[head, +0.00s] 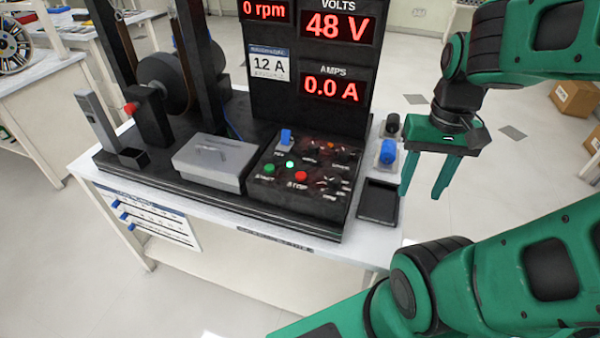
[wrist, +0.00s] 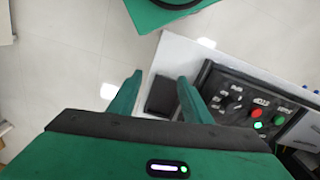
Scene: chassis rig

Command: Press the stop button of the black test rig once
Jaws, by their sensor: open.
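The black test rig (head: 255,212) stands on a white bench. On its control panel (head: 335,195) the red stop button (head: 301,177) sits at the front, right of the green start button (head: 269,168). In the wrist view the red stop button (wrist: 256,113) and the green button (wrist: 257,125) show at the right, past the right finger. My gripper (head: 424,192) is open and empty, in the air right of the panel and apart from it. In the wrist view the fingers of my gripper (wrist: 157,95) are spread, with floor and bench edge between them.
The displays read 0 rpm, 48 V (head: 337,27) and 0.0 A (head: 331,88). A grey lidded box (head: 208,162) sits left of the panel. A black tray (head: 379,202) and a blue-topped item (head: 387,152) stand at the bench's right end. Open floor lies beyond.

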